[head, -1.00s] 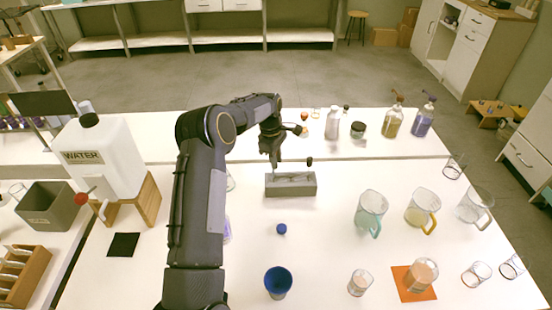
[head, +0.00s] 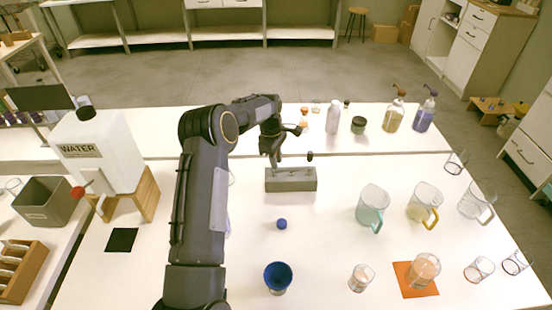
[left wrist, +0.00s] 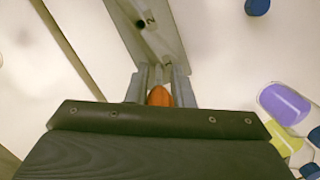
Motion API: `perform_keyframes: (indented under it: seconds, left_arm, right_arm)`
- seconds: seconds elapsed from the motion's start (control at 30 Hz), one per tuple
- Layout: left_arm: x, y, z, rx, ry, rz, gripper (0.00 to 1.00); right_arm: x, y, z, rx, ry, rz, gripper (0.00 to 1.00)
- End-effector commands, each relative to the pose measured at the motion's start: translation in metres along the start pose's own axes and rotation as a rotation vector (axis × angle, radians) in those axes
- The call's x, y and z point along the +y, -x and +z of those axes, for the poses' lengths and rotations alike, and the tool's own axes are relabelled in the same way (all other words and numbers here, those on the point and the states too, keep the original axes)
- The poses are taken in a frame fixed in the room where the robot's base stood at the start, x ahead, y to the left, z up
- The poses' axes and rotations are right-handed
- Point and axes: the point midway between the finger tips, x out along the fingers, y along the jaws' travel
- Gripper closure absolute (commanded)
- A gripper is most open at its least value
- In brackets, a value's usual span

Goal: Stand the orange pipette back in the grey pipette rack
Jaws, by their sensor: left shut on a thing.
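The grey pipette rack (head: 291,185) stands on the white table near the middle of the head view. My left gripper (head: 273,163) is over the left part of the rack, pointing down. In the left wrist view the gripper (left wrist: 160,85) is shut on the orange pipette (left wrist: 159,97), whose orange top shows between the fingers. The pipette's lower part is hidden, and I cannot tell whether its tip is inside the rack. The rack (left wrist: 160,40) lies beyond the fingertips, with a "2" and a dark round spot on it. My right gripper is not in view.
A small dark-topped item (head: 310,156) shows at the rack's right end. A blue cap (head: 281,224) and a blue cup (head: 278,277) are in front. Glass beakers (head: 372,207) stand to the right, bottles (head: 333,117) behind. A water container (head: 105,150) is at left.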

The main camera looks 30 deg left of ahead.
Motion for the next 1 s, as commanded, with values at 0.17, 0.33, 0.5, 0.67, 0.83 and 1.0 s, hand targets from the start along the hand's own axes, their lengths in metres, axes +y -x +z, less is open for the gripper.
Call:
perform_keyframes:
  seconds: [0.17,0.33,0.5,0.67,0.83,1.0]
  left_arm:
    - [0.000,0.000,0.000,0.000,0.000,0.000,0.85]
    - [0.000,-0.001,0.000,0.000,0.000,0.000,0.85]
    - [0.000,-0.006,-0.001,0.000,0.000,0.000,0.85]
    - [0.000,-0.011,-0.002,0.000,0.000,-0.001,0.85]
    - [0.000,-0.016,-0.002,0.000,0.000,-0.001,0.85]
    - [0.000,-0.021,-0.003,0.000,0.000,-0.001,0.85]
  right_arm:
    - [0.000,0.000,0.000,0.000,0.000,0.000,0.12]
    - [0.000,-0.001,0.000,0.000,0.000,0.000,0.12]
    - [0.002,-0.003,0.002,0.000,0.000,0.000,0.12]
    - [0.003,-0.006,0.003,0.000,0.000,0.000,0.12]
    - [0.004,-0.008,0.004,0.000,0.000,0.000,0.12]
    - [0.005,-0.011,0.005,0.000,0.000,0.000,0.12]
